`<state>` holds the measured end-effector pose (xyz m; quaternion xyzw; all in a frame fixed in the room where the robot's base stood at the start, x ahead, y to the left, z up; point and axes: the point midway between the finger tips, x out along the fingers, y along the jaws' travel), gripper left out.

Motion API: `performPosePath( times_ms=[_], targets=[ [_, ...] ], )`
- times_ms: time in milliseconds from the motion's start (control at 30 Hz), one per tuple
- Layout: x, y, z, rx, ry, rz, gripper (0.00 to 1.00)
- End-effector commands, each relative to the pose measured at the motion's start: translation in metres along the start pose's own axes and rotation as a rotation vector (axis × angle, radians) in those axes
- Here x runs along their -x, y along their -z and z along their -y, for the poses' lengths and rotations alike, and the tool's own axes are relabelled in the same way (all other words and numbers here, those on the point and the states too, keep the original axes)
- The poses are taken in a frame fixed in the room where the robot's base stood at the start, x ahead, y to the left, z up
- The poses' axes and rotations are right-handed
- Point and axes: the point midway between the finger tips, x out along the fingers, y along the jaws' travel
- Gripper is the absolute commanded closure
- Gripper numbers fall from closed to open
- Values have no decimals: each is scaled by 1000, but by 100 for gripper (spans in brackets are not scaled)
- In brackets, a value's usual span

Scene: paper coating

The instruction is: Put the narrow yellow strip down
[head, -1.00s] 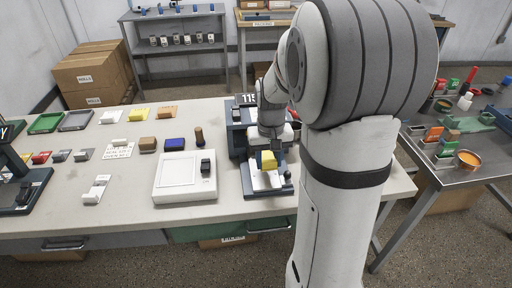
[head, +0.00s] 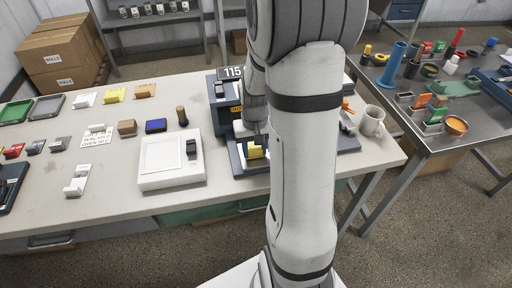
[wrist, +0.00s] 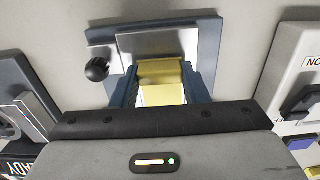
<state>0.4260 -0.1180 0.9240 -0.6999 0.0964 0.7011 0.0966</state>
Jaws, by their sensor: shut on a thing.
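The narrow yellow strip (head: 255,152) is in my gripper (head: 255,142), low over the blue-framed press with the 115 display (head: 233,71). In the wrist view, the yellow strip (wrist: 161,72) sits between the two blue-grey fingers of my gripper (wrist: 160,88), which are shut on it. Below it are a bright metal plate (wrist: 117,51) and a dark blue base (wrist: 208,38). I cannot tell whether the strip touches the plate. My arm hides part of the press in the head view.
A white scale-like device (head: 170,162) stands left of the press. A black knob (wrist: 97,69) rises beside the metal plate. A white mug (head: 372,121) stands right of the press. The front strip of the table (head: 120,203) is clear.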

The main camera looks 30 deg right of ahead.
Motion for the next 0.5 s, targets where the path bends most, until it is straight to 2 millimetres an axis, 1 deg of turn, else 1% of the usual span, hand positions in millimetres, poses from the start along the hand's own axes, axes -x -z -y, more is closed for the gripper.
performPosePath(
  times_ms=[67,333,367,500],
  targets=[
    [-4,0,0,0,0,0,80],
    [-6,0,0,-1,0,-1,80],
    [-5,0,0,-1,0,-1,58],
    [-4,0,-1,-1,0,-1,46]
  ],
)
